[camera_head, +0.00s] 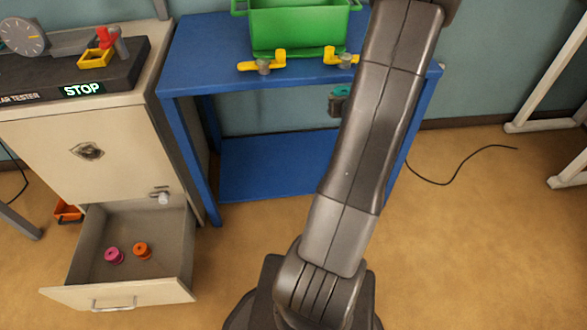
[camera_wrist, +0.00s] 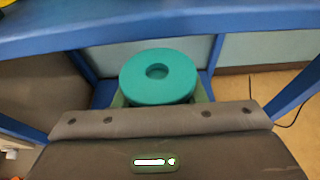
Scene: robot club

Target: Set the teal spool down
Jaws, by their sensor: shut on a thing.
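The teal spool (camera_wrist: 135,82) is a round disc with a central hole, seen from above in the wrist view. My gripper (camera_wrist: 160,98) is shut on it, with a finger showing at each side. In the head view the spool (camera_head: 341,90) is a small teal patch at my gripper (camera_head: 337,104), left of my arm and just below the blue bench's top edge. Most of the gripper is hidden there by my arm. The spool appears held in the air, above the height of the bench's lower shelf (camera_head: 265,168).
A blue bench (camera_head: 190,60) carries a green bin (camera_head: 300,25) and yellow clamps (camera_head: 262,66). At left, an open drawer (camera_head: 180,240) holds a pink spool (camera_head: 114,256) and an orange spool (camera_head: 142,250). A tester (camera_head: 50,85) reading STOP sits above. The lower shelf's visible part is bare.

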